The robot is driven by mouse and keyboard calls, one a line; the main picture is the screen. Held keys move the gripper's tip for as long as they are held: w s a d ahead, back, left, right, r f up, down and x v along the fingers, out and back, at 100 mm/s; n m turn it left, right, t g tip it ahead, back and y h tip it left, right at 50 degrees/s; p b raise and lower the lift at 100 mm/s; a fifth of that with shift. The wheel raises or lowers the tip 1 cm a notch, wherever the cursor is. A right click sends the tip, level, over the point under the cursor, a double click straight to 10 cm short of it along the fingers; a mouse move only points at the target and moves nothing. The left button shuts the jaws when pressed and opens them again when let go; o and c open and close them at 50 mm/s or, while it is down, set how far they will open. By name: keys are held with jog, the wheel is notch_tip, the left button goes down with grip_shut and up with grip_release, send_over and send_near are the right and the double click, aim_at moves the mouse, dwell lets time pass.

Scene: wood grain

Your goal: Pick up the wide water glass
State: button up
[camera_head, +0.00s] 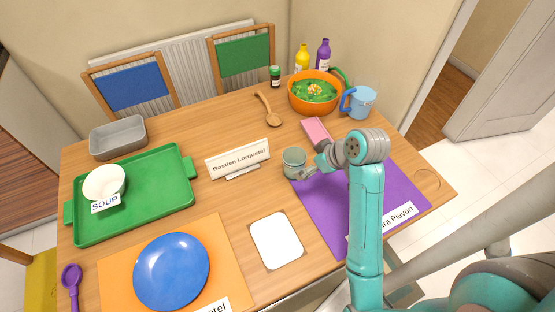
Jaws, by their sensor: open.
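A short, wide grey-green glass (293,157) stands on the wooden table near its middle, at the left edge of the purple placemat (322,207). It looks upright. My gripper (309,168) is open at the right side of the glass, with its fingers low and very close to it. I cannot tell whether they touch it or reach around it. A faint clear round outline (428,178), perhaps another glass, shows near the table's right corner.
A name sign (238,158) stands left of the glass, and a pink box (316,131) lies behind it. A white card (276,241) lies in front. An orange salad bowl (298,98) and a blue jug (362,101) stand at the back right.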

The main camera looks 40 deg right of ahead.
aim_at(294, 166)
jog(key=w+f, duration=0.1)
jog(key=w, duration=0.1)
jog(key=w+f, duration=0.1)
jog(key=f, duration=0.1)
jog(key=shift+w+d+f, duration=0.1)
jog(key=shift+w+f, duration=0.1)
jog(key=shift+w, duration=0.2)
jog(key=shift+s+x, duration=0.2)
jog(key=shift+x, duration=2.6)
jog(key=shift+d+f, duration=0.15)
jog(key=shift+d, duration=0.05)
jog(key=c, duration=1.4)
